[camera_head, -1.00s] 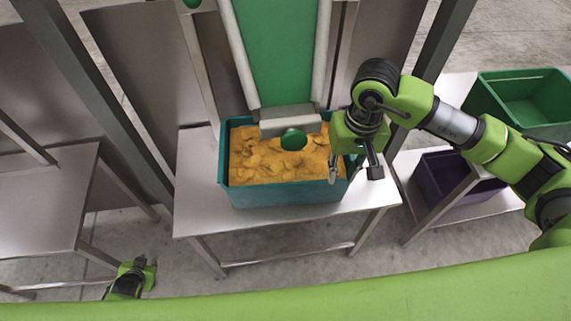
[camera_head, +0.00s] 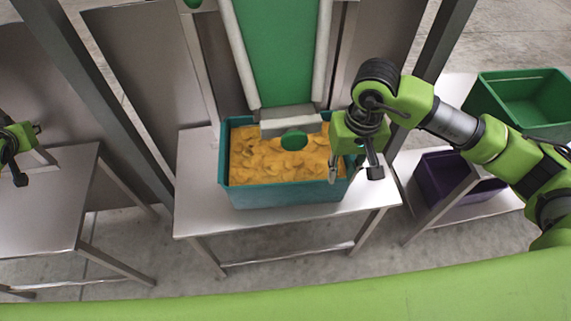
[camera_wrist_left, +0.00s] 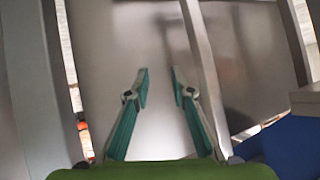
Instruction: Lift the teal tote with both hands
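The teal tote (camera_head: 285,193) stands upright on a steel table below the green chute, filled with yellow-orange lumpy pieces (camera_head: 275,165). My right gripper (camera_head: 353,173) is at the tote's right end, pointing down, with its fingers apart. One finger is over the inside and the other outside the right wall; whether they touch it is unclear. My left gripper (camera_head: 30,160) is at the far left edge, well away from the tote and partly cut off. In the left wrist view its fingers (camera_wrist_left: 160,82) are apart with nothing between them.
The steel table (camera_head: 195,200) has bare room left of the tote. Another steel table (camera_head: 45,210) stands at left, with a grey post between. A green bin (camera_head: 530,125) and a purple bin (camera_head: 430,190) are at right. A blue object (camera_wrist_left: 292,148) shows in the left wrist view.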

